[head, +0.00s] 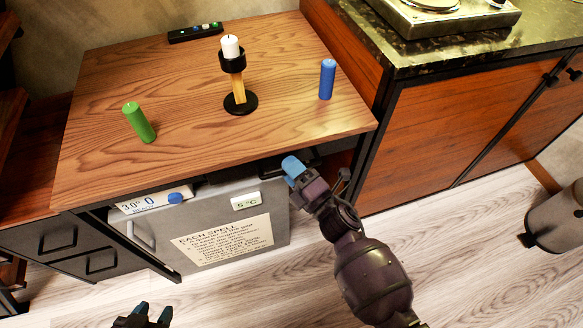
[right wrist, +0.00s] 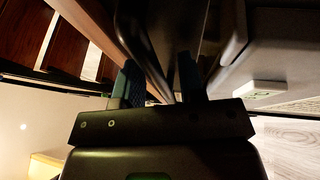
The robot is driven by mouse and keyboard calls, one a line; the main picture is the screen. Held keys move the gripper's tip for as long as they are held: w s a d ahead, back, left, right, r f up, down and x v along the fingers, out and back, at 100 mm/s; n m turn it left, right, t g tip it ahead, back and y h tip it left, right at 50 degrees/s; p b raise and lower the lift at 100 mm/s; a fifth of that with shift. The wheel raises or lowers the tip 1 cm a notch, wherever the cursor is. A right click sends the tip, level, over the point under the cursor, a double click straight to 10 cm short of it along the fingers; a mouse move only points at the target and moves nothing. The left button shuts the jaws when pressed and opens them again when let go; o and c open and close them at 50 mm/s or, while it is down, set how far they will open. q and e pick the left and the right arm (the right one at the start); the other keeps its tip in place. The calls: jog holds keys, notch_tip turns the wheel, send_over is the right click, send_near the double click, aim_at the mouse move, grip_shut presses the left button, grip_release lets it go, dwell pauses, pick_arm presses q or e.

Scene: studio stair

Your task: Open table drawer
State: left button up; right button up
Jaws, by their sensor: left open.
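The wooden table (head: 185,88) fills the upper left of the head view. Under its front edge is a dark strip (head: 232,174) that looks like the drawer front, mostly hidden by the tabletop. My right gripper (head: 292,168) is at this edge, right of the strip, beside a dark bar that may be the handle. In the right wrist view its two fingers (right wrist: 160,88) stand apart, with dark parts beyond and between them; I cannot tell whether they grip anything. My left gripper (head: 145,316) is open and empty at the bottom of the head view, low over the floor.
A green candle (head: 139,122), a candle holder (head: 240,102) with a white candle and a blue candle (head: 327,79) stand on the table. A grey mini fridge (head: 165,240) is below. A wooden cabinet (head: 450,120) stands right. A grey bin (head: 556,218) is on the floor.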

jog(key=shift+c, duration=0.2)
pick_arm(q)
jog(key=shift+w, duration=0.1)
pick_arm(e)
grip_shut()
pick_arm(q)
jog(key=shift+r, duration=0.1)
pick_arm(e)
jog(key=shift+s, duration=0.1)
pick_arm(q)
jog(key=shift+s+d+r+t+p, duration=0.15)
jog(key=shift+s+r+p, duration=0.1)
jog(key=shift+r+p, duration=0.35)
jog(key=shift+s+d+r+t+p, duration=0.1)
jog(key=shift+s+r+p, duration=0.15)
jog(key=shift+r+p, duration=0.4)
jog(key=shift+s+d+r+t+p, duration=0.2)
jog(key=shift+r+p, duration=0.25)
jog(key=shift+p, duration=0.3)
pick_arm(e)
jog(key=s+d, duration=0.4)
jog(key=s, duration=0.8)
jog(key=s+d, duration=0.4)
jog(key=s, duration=0.8)
jog(key=shift+s, duration=0.4)
pick_arm(q)
jog(key=shift+a, duration=0.1)
pick_arm(e)
jog(key=shift+d, duration=0.1)
